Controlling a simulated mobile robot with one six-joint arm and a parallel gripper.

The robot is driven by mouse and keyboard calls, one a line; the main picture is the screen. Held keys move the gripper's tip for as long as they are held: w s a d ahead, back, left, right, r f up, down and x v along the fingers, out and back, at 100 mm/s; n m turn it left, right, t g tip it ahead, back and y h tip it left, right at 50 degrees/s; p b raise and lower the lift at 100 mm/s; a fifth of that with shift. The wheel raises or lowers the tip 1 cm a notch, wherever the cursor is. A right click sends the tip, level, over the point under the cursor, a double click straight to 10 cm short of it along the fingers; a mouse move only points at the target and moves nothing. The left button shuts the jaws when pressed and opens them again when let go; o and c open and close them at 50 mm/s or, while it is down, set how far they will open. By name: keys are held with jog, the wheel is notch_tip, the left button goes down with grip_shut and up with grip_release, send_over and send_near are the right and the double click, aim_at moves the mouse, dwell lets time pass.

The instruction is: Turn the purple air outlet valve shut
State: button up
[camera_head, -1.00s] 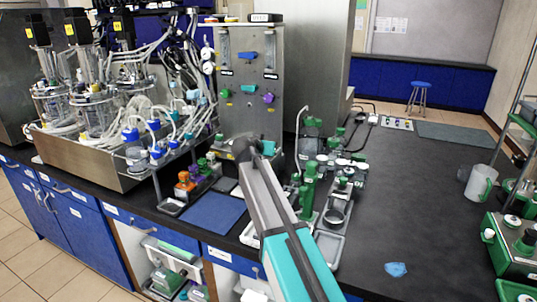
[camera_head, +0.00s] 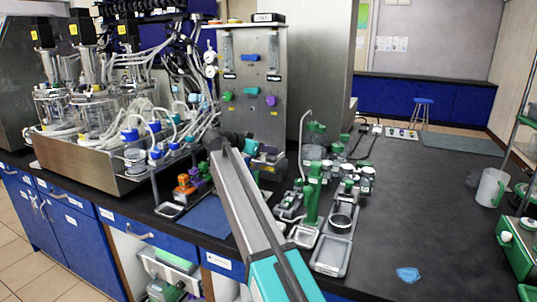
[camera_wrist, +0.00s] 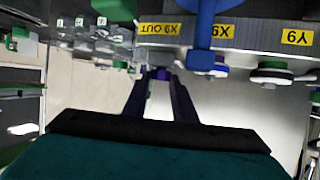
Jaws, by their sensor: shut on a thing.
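In the wrist view, my gripper (camera_wrist: 159,80) points at a metal panel. Its two dark fingers close around a small purple valve knob (camera_wrist: 161,73), which shows only as a sliver between the tips. A yellow "X9 OUT" label (camera_wrist: 158,29) sits just above it in the picture, upside down. In the head view, my arm reaches toward the bench equipment and hides the fingertips and the gripped knob. Another purple knob (camera_head: 270,100) shows on the upright metal panel (camera_head: 238,75). I cannot tell the gripped knob's turn angle.
A blue valve (camera_wrist: 203,57) stands close right of my fingers in the wrist view, with a green knob (camera_wrist: 272,73) further right. The black bench (camera_head: 430,220) is mostly clear at right.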

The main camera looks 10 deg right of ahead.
jog(key=shift+d+f+m+g, duration=0.1)
jog(key=shift+d+m+g, duration=0.05)
jog(key=shift+m+g, duration=0.4)
jog(key=o, duration=1)
jog(key=shift+o, duration=0.2)
jog(key=shift+s+a+r, duration=0.2)
jog(key=shift+a+r, duration=0.1)
jog(key=shift+a, duration=0.25)
jog(key=v, duration=1.2)
jog(key=shift+s+a+b, duration=0.25)
jog(key=shift+a+b, duration=0.05)
jog(key=shift+a, duration=0.05)
